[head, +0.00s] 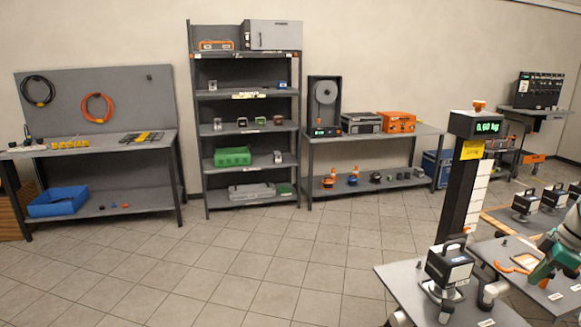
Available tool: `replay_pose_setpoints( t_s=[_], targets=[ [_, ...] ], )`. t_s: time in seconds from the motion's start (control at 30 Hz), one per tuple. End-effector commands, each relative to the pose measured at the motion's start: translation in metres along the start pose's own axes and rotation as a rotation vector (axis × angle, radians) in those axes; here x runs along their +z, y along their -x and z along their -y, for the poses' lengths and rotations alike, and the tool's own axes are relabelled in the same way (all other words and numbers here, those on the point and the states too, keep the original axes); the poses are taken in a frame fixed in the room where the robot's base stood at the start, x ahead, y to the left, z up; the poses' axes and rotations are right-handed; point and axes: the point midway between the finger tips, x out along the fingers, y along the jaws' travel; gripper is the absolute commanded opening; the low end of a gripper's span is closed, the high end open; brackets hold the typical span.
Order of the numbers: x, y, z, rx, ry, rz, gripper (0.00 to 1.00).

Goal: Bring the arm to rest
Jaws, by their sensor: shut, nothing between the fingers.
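My gripper does not show clearly anywhere in the head view. At the right edge, a pale and teal rounded part (571,229) is cut off by the frame. Beside it, a teal and dark piece (547,263) slants down over the grey bench. I cannot tell whether these are part of an arm or a tool, and no fingertips can be made out.
A black post with a display reading 0.60 kg (487,127) stands right of centre. A grey bench (400,277) with a dark handled device (449,264) is at lower right. A workbench (100,146), shelf rack (207,140) and table (345,138) line the wall. Tiled floor at centre-left is clear.

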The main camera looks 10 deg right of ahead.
Motion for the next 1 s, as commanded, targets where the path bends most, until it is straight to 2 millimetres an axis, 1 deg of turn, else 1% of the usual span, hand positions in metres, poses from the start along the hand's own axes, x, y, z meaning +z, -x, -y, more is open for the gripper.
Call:
replay_pose_setpoints(
  t_s=[0.03, 0.17, 0.23, 0.37, 0.4, 0.47, 0.5, 0.57, 0.6, 0.67, 0.7, 0.77, 0.8, 0.83, 0.87, 0.9, 0.97, 1.0],
  targets=[
    [-0.015, 0.002, 0.004, 0.002, -0.006, 0.014, 0.0],
    [-0.051, 0.004, 0.014, 0.009, -0.037, 0.047, 0.0],
    [-0.073, 0.004, 0.023, 0.015, -0.054, 0.064, 0.0],
    [-0.121, 0.007, 0.047, 0.038, -0.097, 0.103, 0.0],
    [-0.138, 0.007, 0.058, 0.048, -0.113, 0.115, 0.0],
    [-0.165, 0.008, 0.077, 0.069, -0.143, 0.133, 0.0],
    [-0.181, 0.009, 0.091, 0.086, -0.163, 0.143, 0.0],
    [-0.204, 0.009, 0.113, 0.111, -0.196, 0.154, 0.0],
    [-0.217, 0.008, 0.129, 0.128, -0.218, 0.16, 0.0],
    [-0.235, 0.008, 0.153, 0.156, -0.252, 0.163, 0.0],
    [-0.246, 0.007, 0.169, 0.175, -0.275, 0.162, 0.0],
    [-0.26, 0.006, 0.194, 0.202, -0.308, 0.157, 0.0],
    [-0.267, 0.004, 0.211, 0.22, -0.332, 0.15, 0.0],
    [-0.273, 0.003, 0.224, 0.234, -0.348, 0.143, 0.0],
    [-0.277, 0.002, 0.236, 0.246, -0.366, 0.136, 0.0],
    [-0.282, 0.0, 0.253, 0.262, -0.389, 0.124, 0.0],
    [-0.288, -0.004, 0.278, 0.284, -0.425, 0.103, 0.0],
    [-0.29, -0.006, 0.294, 0.298, -0.448, 0.086, 0.0]
  ],
)
